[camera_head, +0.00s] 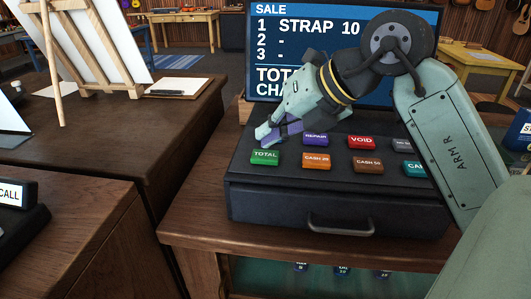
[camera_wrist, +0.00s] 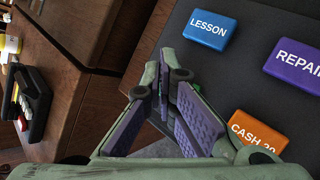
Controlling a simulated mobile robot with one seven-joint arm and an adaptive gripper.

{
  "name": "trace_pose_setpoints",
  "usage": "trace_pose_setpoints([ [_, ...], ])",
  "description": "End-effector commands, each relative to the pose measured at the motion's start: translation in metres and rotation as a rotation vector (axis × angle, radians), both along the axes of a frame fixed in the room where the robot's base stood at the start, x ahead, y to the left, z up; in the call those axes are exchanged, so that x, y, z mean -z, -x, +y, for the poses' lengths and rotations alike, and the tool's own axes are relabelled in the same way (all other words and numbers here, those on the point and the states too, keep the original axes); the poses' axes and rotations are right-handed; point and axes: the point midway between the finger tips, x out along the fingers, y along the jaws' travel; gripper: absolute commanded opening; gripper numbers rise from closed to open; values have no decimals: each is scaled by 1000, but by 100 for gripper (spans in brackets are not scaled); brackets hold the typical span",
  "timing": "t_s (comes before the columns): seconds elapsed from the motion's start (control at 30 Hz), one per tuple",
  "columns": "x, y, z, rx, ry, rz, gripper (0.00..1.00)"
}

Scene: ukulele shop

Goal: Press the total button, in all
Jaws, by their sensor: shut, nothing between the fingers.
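The green TOTAL button (camera_head: 265,157) is at the front left of the dark cash register's (camera_head: 240,180) sloping key panel. My gripper (camera_head: 264,134) is shut and empty, with its fingertips just behind and above that button in the head view. I see no clear contact. In the wrist view my gripper's purple-padded fingers (camera_wrist: 163,88) hide the TOTAL button. The register's screen (camera_head: 310,45) reads SALE, STRAP 10 on line 1, and dashes on lines 2 and 3. My arm covers the rest of its total and change lines.
Close by are the purple REPAIR (camera_head: 315,139), red VOID (camera_head: 361,142), orange CASH 20 (camera_head: 316,161) and brown CASH 50 (camera_head: 368,165) buttons. The blue LESSON button (camera_wrist: 208,30) shows in the wrist view. A dark wooden counter (camera_head: 150,125) stands left, with a CALL device (camera_head: 14,195).

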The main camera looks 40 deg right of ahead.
Motion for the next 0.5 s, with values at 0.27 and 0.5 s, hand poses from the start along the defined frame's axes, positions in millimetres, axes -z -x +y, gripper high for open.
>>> trace_pose_setpoints([
  [0.27, 1, 0, 0, 0, 0, 0, 0],
  [0.5, 9, 0, 0, 0, 0, 0, 0],
])
